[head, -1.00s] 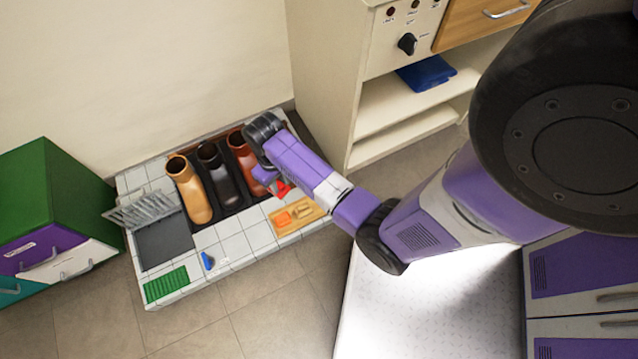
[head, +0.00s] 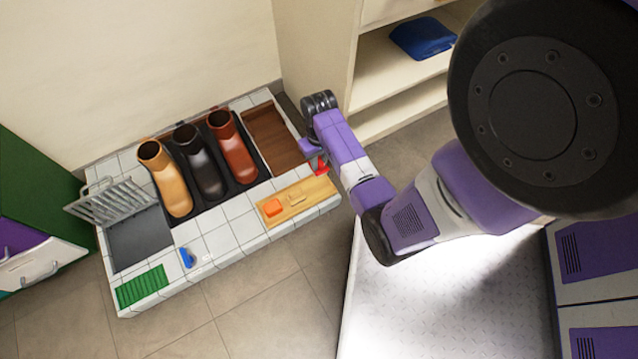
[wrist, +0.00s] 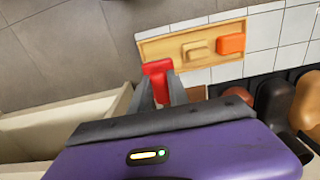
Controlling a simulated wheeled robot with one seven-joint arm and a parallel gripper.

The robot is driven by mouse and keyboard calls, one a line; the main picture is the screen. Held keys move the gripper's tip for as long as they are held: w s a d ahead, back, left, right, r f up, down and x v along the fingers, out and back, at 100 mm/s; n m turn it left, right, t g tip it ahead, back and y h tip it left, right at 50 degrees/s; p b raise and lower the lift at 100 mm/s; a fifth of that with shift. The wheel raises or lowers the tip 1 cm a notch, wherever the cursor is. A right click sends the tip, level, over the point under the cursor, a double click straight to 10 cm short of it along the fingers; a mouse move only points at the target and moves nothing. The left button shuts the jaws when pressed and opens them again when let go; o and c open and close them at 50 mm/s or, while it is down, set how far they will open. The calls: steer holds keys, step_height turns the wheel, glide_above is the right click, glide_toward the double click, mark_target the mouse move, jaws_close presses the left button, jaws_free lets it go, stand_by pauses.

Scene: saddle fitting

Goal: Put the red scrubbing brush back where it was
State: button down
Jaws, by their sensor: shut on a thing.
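The red scrubbing brush (wrist: 157,68) is between my fingertips in the wrist view. It also shows as a small red shape in the head view (head: 320,168). My gripper (wrist: 160,84) is shut on it, near the right end of the tiled bench. A light wooden tray (head: 322,187) lies on the front right of the bench, with an orange block (head: 272,207) and a tan brush-like piece (head: 297,199) in its left part. The right part of the tray looks bare. In the wrist view the brush appears beside the tray (wrist: 160,48); I cannot tell its height above the bench.
Tan, black and brown boots (head: 236,150) stand in a dark tray left of my gripper. A brown wooden recess (head: 270,135) lies behind the wooden tray. A metal rack (head: 115,200), green mat (head: 142,286) and blue brush (head: 186,257) are farther left. A pale shelf unit (head: 385,85) stands close behind my arm.

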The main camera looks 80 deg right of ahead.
step_height(320, 180, down, 13)
steer(key=b, duration=0.6)
steer(key=shift+f+b, duration=0.2)
steer(key=shift+b, duration=0.1)
steer(key=c, duration=1.3)
jaws_free()
steer(key=shift+o, duration=0.2)
